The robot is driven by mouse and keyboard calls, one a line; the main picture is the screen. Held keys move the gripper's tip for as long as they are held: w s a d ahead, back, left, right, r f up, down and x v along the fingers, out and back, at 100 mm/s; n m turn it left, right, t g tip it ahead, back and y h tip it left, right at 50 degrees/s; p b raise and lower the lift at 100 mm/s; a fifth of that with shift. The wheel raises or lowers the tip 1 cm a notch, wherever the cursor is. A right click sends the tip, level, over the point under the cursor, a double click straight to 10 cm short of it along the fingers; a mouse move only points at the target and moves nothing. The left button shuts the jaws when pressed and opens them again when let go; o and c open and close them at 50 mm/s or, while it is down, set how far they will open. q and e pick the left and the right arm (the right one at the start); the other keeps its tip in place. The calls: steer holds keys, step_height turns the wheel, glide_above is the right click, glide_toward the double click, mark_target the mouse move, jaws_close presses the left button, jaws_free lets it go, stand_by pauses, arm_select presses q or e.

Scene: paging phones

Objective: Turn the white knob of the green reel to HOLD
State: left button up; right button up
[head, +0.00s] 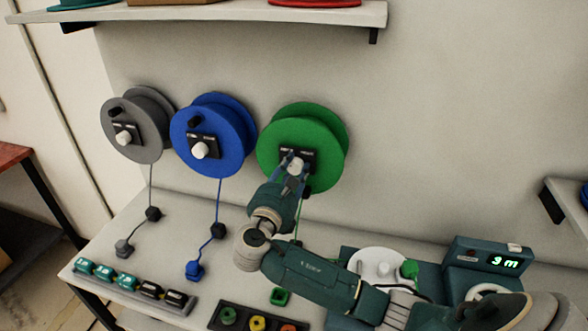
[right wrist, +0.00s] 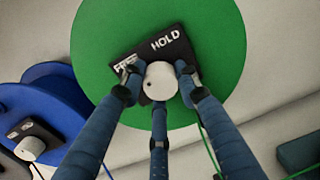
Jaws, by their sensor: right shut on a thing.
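The green reel (head: 303,125) is mounted on the wall at the right of a row of three. Its black plate (right wrist: 180,45) reads HOLD at the upper right and, partly covered, what looks like FREE at the left in the right wrist view. The white knob (right wrist: 162,76) sits at the plate's lower edge, with a small dark dot near its left side. My right gripper (head: 294,172) is at the knob, its blue fingers (right wrist: 160,90) shut around it. Fingers hide part of the plate in the head view. My left gripper is not in view.
A blue reel (head: 222,115) and a grey reel (head: 150,120) with white knobs hang to the left. A shelf (head: 230,14) is above.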

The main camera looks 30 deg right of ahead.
steer(key=shift+a+f+m, duration=0.1)
steer(key=shift+f+m, duration=0.2)
steer(key=shift+f, duration=0.1)
steer(key=m, duration=0.3)
steer(key=shift+f+m+b, duration=0.15)
steer(key=shift+m+b, duration=0.15)
steer(key=m+b, duration=0.1)
steer(key=m, duration=0.3)
steer(key=shift+m+b, duration=0.3)
steer(key=shift+b, duration=0.05)
steer(key=m+b, duration=0.3)
steer(key=m, duration=0.2)
steer(key=shift+y, duration=0.3)
steer(key=shift+m+b, duration=1.15)
steer(key=shift+m, duration=0.65)
steer(key=shift+r, duration=0.3)
steer(key=o, duration=1.2)
steer(key=shift+w+a, duration=0.1)
steer(key=shift+c, duration=0.2)
steer(key=shift+r, duration=0.15)
